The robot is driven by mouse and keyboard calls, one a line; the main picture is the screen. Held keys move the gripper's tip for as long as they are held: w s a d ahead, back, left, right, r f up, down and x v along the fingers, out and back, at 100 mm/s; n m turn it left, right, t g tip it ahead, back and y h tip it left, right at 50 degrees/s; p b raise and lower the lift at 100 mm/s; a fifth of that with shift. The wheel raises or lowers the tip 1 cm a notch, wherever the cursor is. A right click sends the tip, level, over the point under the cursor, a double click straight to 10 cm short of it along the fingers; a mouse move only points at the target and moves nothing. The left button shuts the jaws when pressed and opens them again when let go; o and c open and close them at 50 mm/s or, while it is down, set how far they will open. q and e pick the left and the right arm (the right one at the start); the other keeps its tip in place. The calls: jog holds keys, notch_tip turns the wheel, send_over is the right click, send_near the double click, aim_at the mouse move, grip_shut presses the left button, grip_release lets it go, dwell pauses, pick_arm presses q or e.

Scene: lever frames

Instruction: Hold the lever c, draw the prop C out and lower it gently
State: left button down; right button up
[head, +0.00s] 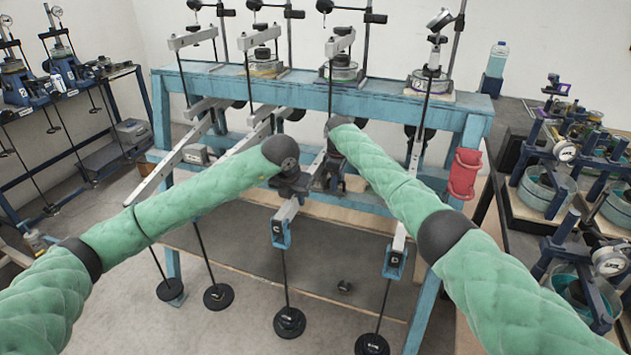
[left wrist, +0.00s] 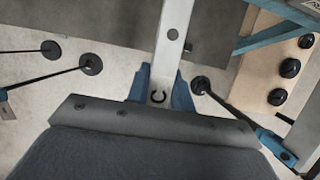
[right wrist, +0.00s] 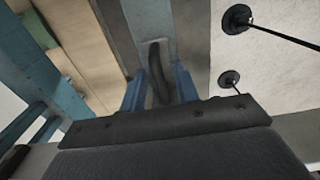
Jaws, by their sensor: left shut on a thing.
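Lever c (head: 287,212) is a pale bar with a blue end piece; a hanger rod runs down from it to a dark round weight (head: 289,322). My left gripper (head: 292,190) is shut on it. In the left wrist view, lever c (left wrist: 170,45) lies between the blue fingers, with the letter C showing. My right gripper (head: 332,178) is just to the right, near the same lever. In the right wrist view its blue fingers (right wrist: 160,92) stand apart around a dark curved piece (right wrist: 157,70), which may be prop C. Contact with it is unclear. The head view hides the prop behind my grippers.
Lever D (head: 396,248) hangs to the right with its own weight (head: 371,345). Other levers and weights (head: 218,296) are to the left. The blue frame (head: 320,98) stands behind my arms. A red container (head: 464,173) hangs on its right leg.

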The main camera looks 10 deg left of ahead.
pick_arm(q)
jog(key=shift+r, duration=0.15)
jog(key=shift+w+r, duration=0.1)
jog(key=shift+r, duration=0.85)
pick_arm(e)
grip_shut()
jog(key=shift+d, duration=0.2)
